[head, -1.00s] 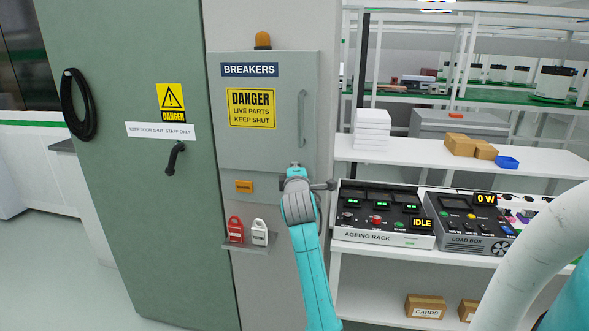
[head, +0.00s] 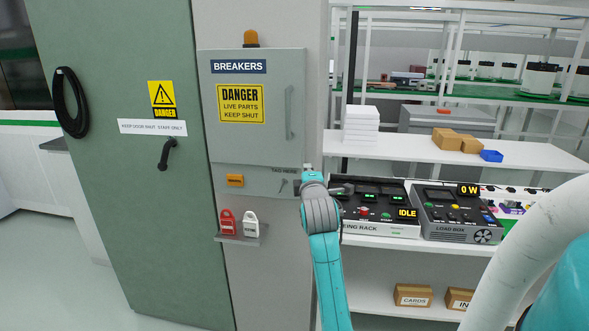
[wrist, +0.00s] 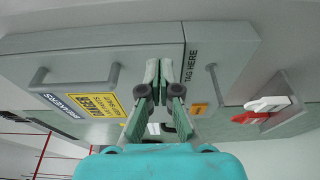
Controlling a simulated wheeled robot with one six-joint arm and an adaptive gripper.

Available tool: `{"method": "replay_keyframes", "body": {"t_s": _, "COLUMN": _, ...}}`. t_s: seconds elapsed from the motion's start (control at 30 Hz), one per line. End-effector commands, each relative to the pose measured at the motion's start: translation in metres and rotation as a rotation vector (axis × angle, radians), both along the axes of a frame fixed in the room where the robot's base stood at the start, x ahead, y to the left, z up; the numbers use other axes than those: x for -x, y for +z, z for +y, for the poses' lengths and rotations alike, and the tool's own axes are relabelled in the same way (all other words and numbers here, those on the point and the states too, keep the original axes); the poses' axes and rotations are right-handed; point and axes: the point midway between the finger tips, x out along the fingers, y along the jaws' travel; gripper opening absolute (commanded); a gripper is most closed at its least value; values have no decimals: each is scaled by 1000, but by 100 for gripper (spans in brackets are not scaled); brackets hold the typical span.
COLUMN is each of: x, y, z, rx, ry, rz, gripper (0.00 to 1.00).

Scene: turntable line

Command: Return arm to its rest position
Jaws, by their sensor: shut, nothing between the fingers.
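My arm reaches up from the lower middle of the head view, with my gripper (head: 308,172) in front of the lower right corner of the grey breaker box (head: 256,145). In the wrist view the two fingers of my gripper (wrist: 159,68) are together at the tips with nothing between them. The breaker box door is shut, with its handle (head: 290,112) on the right. The gripper stands apart from the handle. Part of the ageing rack (head: 370,229) is hidden behind my arm.
The load box (head: 462,228) sits on the shelf at right. A green door (head: 120,200) with a black handle (head: 170,154) fills the left. Open floor shows at lower left.

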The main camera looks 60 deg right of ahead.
Motion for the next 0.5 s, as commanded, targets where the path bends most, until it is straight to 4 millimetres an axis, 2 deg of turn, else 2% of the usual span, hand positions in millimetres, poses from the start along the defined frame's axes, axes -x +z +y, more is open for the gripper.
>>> {"method": "replay_keyframes", "body": {"t_s": 0.2, "x": 15, "y": 0, "z": -1, "rx": 1, "ry": 0, "rz": -1, "gripper": 0}}
{"method": "replay_keyframes", "body": {"t_s": 0.5, "x": 14, "y": -3, "z": 1, "rx": -4, "ry": 5, "rz": -2, "gripper": 0}}
